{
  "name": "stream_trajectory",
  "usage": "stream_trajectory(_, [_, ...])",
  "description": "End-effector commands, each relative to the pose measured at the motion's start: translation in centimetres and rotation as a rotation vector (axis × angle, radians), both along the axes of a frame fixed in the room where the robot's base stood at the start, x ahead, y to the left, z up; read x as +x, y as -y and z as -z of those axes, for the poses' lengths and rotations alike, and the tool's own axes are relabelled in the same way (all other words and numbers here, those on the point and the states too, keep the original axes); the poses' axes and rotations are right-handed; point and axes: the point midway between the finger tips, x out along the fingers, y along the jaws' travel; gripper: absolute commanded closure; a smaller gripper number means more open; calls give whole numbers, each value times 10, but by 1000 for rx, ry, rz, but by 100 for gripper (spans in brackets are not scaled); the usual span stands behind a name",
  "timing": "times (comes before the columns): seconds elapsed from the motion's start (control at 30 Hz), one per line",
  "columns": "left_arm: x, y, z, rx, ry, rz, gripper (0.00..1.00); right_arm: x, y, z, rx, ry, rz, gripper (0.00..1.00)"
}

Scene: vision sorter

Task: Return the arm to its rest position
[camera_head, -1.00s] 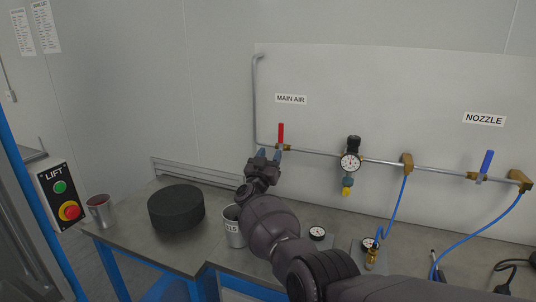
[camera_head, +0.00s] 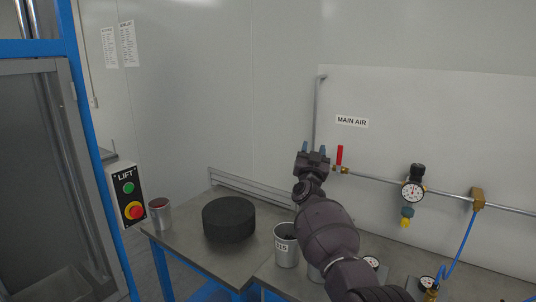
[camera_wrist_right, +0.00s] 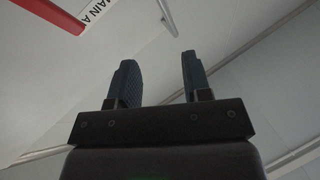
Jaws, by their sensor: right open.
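My right gripper (camera_head: 315,149) is raised in front of the wall panel, to the left of the red main air valve handle (camera_head: 340,155) and apart from it in the head view. Its two blue fingers point up. In the right wrist view the fingers (camera_wrist_right: 157,78) stand apart with nothing between them, and part of the red handle (camera_wrist_right: 50,15) shows at the top left. My right arm comes in from the lower right of the head view. My left gripper is not in view.
A pressure gauge (camera_head: 413,192) hangs on the pipe. The lift button box (camera_head: 127,192) and blue frame are at left.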

Motion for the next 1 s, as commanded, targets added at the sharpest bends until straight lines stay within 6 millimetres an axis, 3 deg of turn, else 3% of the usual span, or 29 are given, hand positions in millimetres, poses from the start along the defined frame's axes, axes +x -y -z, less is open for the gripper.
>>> stream_trajectory(0.13, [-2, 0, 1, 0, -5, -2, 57, -11, 4, -12, -17, 11, -113, 55])
stream_trajectory(0.27, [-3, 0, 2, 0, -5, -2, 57, -31, 14, 3, -45, -28, -191, 55])
stream_trajectory(0.67, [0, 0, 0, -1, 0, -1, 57, -132, 57, 120, -124, -288, -268, 55])
stream_trajectory(1.0, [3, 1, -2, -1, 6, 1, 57, -246, 87, 219, -180, -521, -243, 55])
